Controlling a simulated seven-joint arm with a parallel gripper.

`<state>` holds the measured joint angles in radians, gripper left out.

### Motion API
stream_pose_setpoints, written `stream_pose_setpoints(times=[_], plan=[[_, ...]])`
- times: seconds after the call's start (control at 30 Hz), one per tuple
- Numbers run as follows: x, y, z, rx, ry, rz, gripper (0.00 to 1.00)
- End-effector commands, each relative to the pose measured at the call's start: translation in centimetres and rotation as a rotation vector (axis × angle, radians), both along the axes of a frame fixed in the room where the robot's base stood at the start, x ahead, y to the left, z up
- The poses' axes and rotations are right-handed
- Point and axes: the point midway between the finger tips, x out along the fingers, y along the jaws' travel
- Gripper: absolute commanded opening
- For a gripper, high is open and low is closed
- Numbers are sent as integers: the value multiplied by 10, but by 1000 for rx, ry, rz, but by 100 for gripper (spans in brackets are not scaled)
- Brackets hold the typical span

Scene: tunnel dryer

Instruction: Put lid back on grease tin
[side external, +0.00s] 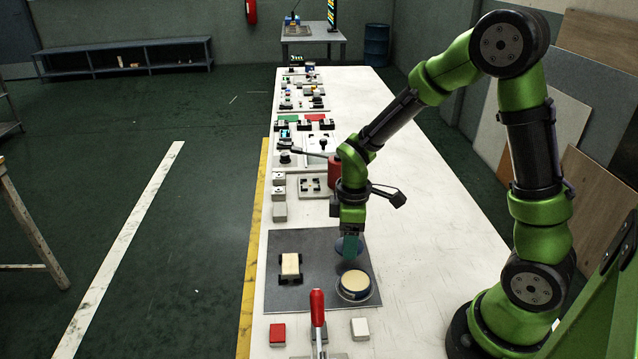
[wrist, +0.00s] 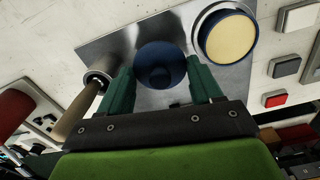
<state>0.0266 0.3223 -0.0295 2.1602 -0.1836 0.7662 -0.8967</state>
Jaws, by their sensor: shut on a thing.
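The grease tin (side external: 355,284) is a round, open blue tin with a pale cream top, standing on a grey mat (side external: 318,241). It also shows at the upper right of the wrist view (wrist: 228,36). My gripper (side external: 351,246) is over the far part of the mat, beyond the tin in the side view. Its green fingers (wrist: 162,84) are shut on the round dark blue lid (wrist: 160,56), which is beside the tin and apart from it. My fingers partly cover the lid (side external: 374,244) in the side view. I cannot tell whether it touches the mat.
A pale block in a black holder (side external: 290,266) sits on the mat's left side. A red-handled lever (side external: 317,306), a red block (side external: 277,334) and a white block (side external: 360,328) stand at the near end. The bench's right side is clear.

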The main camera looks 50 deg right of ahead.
Motion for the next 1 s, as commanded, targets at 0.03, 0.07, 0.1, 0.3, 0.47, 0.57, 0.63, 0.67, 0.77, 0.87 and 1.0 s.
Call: stream_pose_setpoints(times=[0.03, 0.07, 0.1, 0.3, 0.47, 0.57, 0.63, 0.67, 0.77, 0.87, 1.0], plan=[[1, 0, 12, 0, -8, -1, 36], [1, 0, 19, 0, -8, -1, 36], [2, 0, 27, 0, -8, -1, 36], [-3, 5, 56, -1, -4, 3, 36], [-29, 34, 64, 0, -1, 9, 36], [-47, 50, 62, 0, -1, 8, 36], [-56, 57, 61, -2, -1, 6, 36], [-58, 58, 60, -2, -1, 4, 36], [-62, 61, 56, -2, 0, 1, 36], [-61, 61, 49, -1, 2, -1, 36], [-62, 60, 36, -2, 2, 0, 36]])
